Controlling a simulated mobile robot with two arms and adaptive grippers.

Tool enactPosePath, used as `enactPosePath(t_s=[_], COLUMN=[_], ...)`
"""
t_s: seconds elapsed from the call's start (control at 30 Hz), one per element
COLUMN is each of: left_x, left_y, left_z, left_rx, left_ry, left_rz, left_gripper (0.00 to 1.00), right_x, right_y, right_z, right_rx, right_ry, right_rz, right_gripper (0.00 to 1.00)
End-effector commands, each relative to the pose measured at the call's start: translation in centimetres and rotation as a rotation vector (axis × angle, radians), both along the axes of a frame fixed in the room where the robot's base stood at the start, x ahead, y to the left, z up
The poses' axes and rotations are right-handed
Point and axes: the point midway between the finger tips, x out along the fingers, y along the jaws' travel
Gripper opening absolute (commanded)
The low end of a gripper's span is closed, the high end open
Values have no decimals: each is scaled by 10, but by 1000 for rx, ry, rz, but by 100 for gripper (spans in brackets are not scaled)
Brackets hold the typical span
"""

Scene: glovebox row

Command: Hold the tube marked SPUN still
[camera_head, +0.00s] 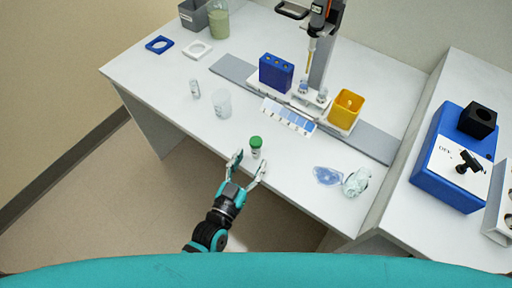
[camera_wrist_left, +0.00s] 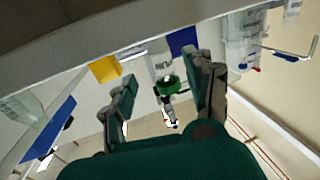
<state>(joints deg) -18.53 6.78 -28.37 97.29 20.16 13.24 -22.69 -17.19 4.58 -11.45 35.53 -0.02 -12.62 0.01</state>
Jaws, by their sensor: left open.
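A small tube with a green cap (camera_head: 256,143) stands upright near the front edge of the white bench. Any writing on it is too small to read, so I cannot tell whether it is marked SPUN. It also shows in the left wrist view (camera_wrist_left: 168,86), seen between the two fingers. My left gripper (camera_head: 251,161) is open and empty, with its fingertips just in front of the tube at the bench edge; in the left wrist view the gripper (camera_wrist_left: 163,78) has its fingers spread on either side of the tube. I see no contact. My right gripper is not in view.
A clear cup (camera_head: 222,104) and a small white bottle (camera_head: 195,88) stand left of the tube. A blue rack (camera_head: 276,74), a card of blue strips (camera_head: 288,116) and a yellow bin (camera_head: 345,110) are behind. Blue film (camera_head: 326,176) and a crumpled wrap (camera_head: 357,182) lie right.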

Motion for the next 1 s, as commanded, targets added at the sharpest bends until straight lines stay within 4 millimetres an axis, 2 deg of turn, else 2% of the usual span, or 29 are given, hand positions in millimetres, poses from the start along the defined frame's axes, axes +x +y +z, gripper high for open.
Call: enactPosePath(t_s=[0.4,0.7,1.0], left_x=[46,50,50], left_y=[-17,-19,-19], left_z=[4,3,3], left_rx=[0,0,0], left_ry=[0,1,1], left_rz=[0,0,0], left_gripper=[53,53,14], right_x=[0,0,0], right_y=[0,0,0], right_z=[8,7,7], right_rx=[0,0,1], right_ry=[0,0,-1], right_rz=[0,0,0], right_gripper=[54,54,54])
